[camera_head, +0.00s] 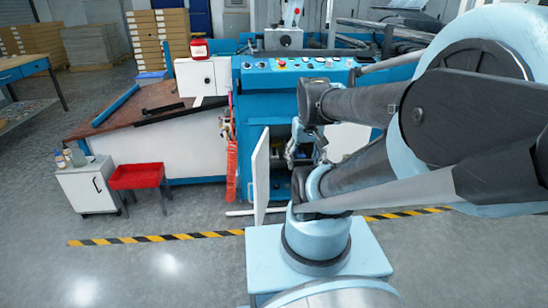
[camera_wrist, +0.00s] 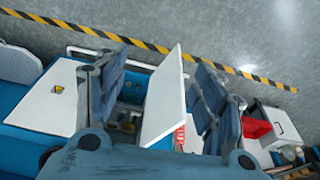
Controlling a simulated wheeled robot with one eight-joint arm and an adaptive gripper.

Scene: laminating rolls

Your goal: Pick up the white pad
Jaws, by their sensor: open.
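I cannot make out a white pad for certain in either view. My gripper (camera_wrist: 162,68) is open and empty, with its two blue-grey fingers spread wide in the wrist view. An upright white panel (camera_wrist: 166,96), which looks like an open cabinet door, shows between the fingers, apparently beyond them. In the head view my gripper (camera_head: 304,150) is small and partly hidden by my arm, in front of the blue machine. The same white panel (camera_head: 261,176) stands just left of it there.
The blue machine (camera_head: 276,82) has an open compartment behind my gripper. A wood-topped bench (camera_head: 150,110) is at left, with a red tray (camera_head: 136,176) and white cabinet (camera_head: 88,187) before it. A yellow-black stripe (camera_head: 160,238) crosses the clear floor.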

